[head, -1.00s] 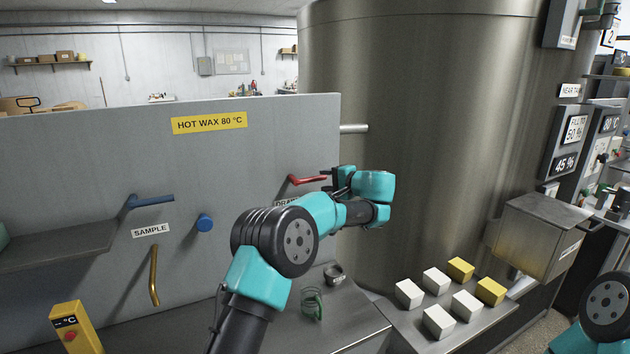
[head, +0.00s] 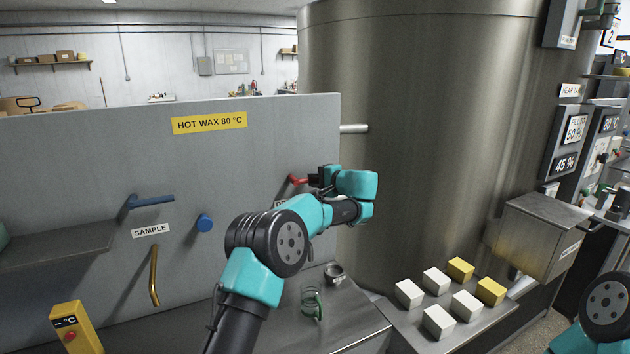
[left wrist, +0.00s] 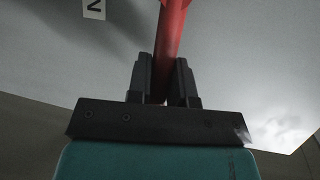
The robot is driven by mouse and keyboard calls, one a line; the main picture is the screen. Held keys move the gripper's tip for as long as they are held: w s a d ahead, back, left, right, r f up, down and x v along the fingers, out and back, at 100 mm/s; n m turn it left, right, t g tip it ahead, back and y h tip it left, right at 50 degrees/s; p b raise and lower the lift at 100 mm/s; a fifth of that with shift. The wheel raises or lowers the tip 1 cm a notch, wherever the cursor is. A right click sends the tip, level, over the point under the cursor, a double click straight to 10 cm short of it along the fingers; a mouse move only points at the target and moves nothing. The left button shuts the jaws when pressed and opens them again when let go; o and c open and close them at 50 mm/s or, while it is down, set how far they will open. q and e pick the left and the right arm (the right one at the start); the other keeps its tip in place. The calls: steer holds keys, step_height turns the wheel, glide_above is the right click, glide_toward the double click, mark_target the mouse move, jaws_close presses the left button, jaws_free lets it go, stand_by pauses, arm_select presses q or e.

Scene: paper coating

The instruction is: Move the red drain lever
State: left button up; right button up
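The red drain lever (head: 298,180) is on the grey panel, on its right side, and its outer part is hidden by my left gripper. My left gripper (head: 318,180) is at the lever's outer end, in front of the panel. In the left wrist view the red lever (left wrist: 170,40) runs down between the two dark fingers of my left gripper (left wrist: 164,78). The fingers lie close on both sides of it; I cannot tell whether they press on it. The label below the lever is mostly hidden by my arm. My right gripper is out of view.
The panel also carries a blue lever (head: 151,201), a blue knob (head: 204,223) and a brass pipe (head: 154,275). A large steel tank (head: 430,120) stands close on the right. Several white and yellow blocks (head: 438,322) sit on a steel bench at lower right.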

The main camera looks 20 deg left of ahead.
arm_select(q)
jaws_close()
